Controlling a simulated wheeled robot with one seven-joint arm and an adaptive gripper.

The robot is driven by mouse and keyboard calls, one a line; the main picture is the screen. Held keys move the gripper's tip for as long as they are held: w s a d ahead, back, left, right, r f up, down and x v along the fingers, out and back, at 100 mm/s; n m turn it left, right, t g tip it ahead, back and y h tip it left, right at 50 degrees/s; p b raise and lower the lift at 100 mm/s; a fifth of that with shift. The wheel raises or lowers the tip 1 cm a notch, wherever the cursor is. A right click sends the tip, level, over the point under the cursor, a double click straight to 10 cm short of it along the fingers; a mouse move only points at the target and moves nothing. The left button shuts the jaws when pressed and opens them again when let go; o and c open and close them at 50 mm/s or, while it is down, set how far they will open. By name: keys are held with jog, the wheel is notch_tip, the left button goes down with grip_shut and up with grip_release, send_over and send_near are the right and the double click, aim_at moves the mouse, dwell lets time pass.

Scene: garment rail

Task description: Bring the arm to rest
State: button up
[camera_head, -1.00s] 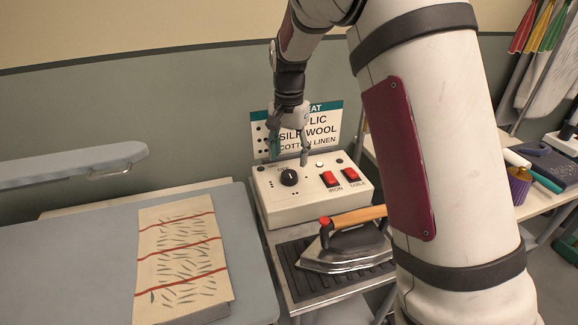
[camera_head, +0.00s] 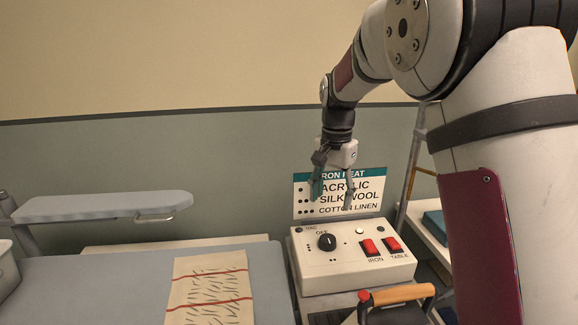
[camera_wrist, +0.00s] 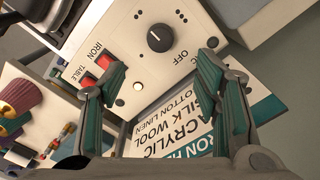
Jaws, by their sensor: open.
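My gripper (camera_head: 333,194) is open and empty. It hangs pointing down above the back of the white control box (camera_head: 310,275), in front of the iron heat sign (camera_head: 368,190). In the wrist view the two green-padded fingers of my gripper (camera_wrist: 172,95) are spread apart, with the box's face and the sign beyond them. The black knob (camera_head: 327,241) is on the box's left part and also shows in the wrist view (camera_wrist: 160,38). Two red switches, marked IRON (camera_head: 370,247) and TABLE (camera_head: 392,244), are to its right. The fingers look clear of the knob.
The iron's wooden handle (camera_head: 403,294) shows below the box, the iron cut off by the frame. A striped cloth (camera_head: 208,290) lies on the grey pressing table (camera_head: 95,280). A padded sleeve board (camera_head: 105,206) stands at the left. The wall (camera_head: 150,60) is behind.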

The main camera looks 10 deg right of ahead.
jog(key=s+r+n+t, duration=0.1)
jog(key=s+r+n, duration=0.1)
jog(key=s+r, duration=0.55)
jog(key=s+f+n+t, duration=0.1)
jog(key=s+n+t, duration=0.2)
jog(key=s, duration=2.2)
jog(key=n, duration=0.4)
jog(key=shift+d+t, duration=0.2)
jog(key=shift+t, duration=0.2)
